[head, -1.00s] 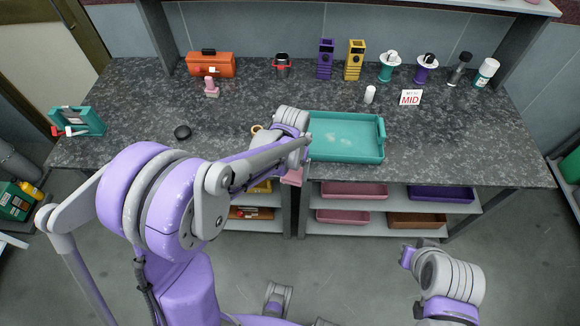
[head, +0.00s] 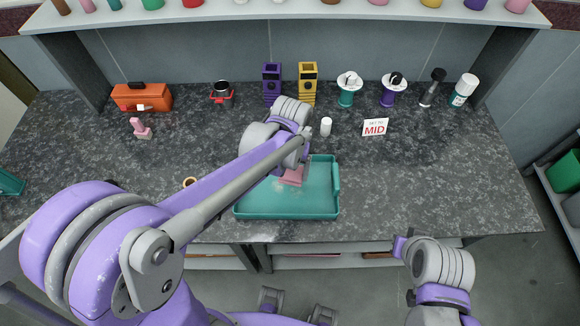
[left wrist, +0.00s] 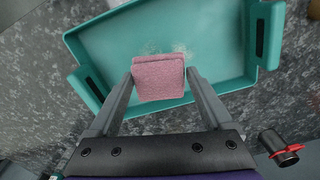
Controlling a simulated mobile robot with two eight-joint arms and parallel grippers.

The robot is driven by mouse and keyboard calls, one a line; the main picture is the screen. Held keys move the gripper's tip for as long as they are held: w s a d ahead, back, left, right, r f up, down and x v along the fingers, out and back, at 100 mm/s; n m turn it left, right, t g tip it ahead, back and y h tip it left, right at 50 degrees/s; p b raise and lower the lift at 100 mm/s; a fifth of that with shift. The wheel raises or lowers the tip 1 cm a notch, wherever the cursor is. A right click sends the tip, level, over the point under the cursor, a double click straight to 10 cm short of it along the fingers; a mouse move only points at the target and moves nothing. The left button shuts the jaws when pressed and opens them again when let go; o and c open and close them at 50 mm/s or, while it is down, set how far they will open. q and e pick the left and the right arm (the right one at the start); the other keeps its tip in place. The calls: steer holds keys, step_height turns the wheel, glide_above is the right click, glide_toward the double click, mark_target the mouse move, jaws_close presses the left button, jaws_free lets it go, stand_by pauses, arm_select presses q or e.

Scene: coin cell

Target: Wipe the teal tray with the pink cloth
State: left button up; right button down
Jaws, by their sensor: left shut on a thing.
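The teal tray (head: 318,203) lies on the dark speckled counter, near its front edge. In the left wrist view the tray (left wrist: 222,60) shows pale smudges (left wrist: 165,47) on its floor, just beyond the cloth. My left gripper (left wrist: 158,85) is shut on the folded pink cloth (left wrist: 158,78). In the head view the cloth (head: 291,176) is over the tray's floor, below my left wrist. I cannot tell whether it touches the floor. My right gripper (head: 400,247) is in front of the counter, away from the tray; its fingers are too unclear to read.
An orange toolbox (head: 142,97), a red-and-black pot (head: 221,93) and a pink stamp-like thing (head: 140,129) are left. The counter right of the tray is clear.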

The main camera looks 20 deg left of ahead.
arm_select(q)
steer(key=shift+w+d, duration=0.15)
steer(key=shift+w, duration=0.05)
steer(key=shift+s+f+b, duration=0.2)
steer(key=shift+f+b, duration=0.35)
steer(key=shift+f, duration=0.2)
steer(key=b, duration=0.3)
glide_above(292, 190)
steer(key=shift+s+f, duration=0.1)
steer(key=shift+f, duration=2.05)
steer(key=shift+p, duration=0.3)
steer(key=shift+f+b, duration=0.75)
steer(key=shift+f, duration=0.3)
